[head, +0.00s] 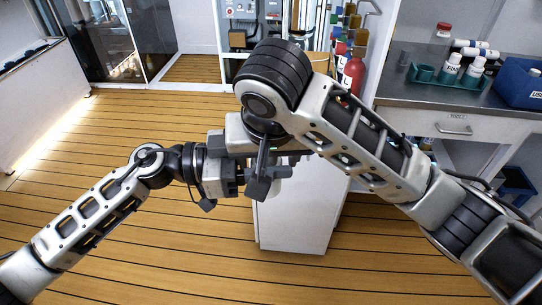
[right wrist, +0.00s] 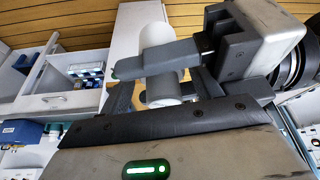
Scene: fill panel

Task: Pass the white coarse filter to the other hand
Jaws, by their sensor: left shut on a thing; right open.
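The white coarse filter (right wrist: 164,88) is a white cylinder in the right wrist view, crossed by a grey finger of my left gripper (right wrist: 155,60). My left gripper is shut on it.
A white cabinet (head: 295,220) stands just behind and below the grippers. At right is a counter (head: 425,103) with a green rack (head: 445,78) of white bottles and a blue box (head: 520,85). A red cylinder (head: 352,75) stands behind my right arm. The wooden floor at left is clear.

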